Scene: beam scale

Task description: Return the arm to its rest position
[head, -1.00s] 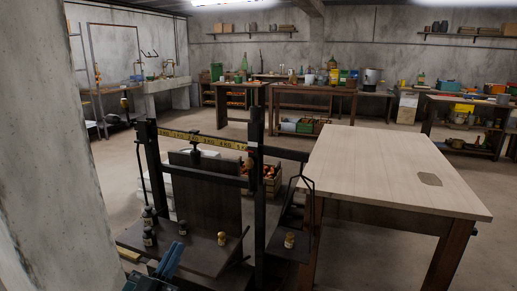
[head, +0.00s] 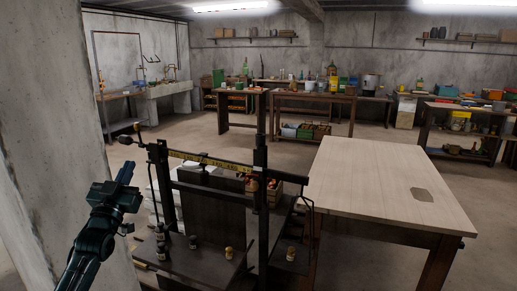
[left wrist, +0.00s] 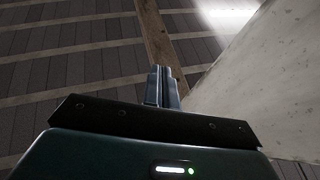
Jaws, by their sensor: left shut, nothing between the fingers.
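My left gripper (head: 125,172) is raised at the left of the head view, in front of the concrete pillar and left of the beam scale. It is shut and empty, apart from the scale. In the left wrist view its closed fingers (left wrist: 162,86) point up past a wooden beam. The beam scale (head: 262,215) has a dark frame and a yellow marked beam (head: 205,162). Small weights stand on its platform, among them a brass one (head: 229,253); another brass weight (head: 291,254) sits on the hanging pan at right. My right gripper is not in view.
The concrete pillar (head: 50,130) stands close behind my left arm. A pale wooden table (head: 385,190) is right of the scale, its top almost bare. Workbenches with tools and containers line the back wall. Open floor (head: 250,146) lies between.

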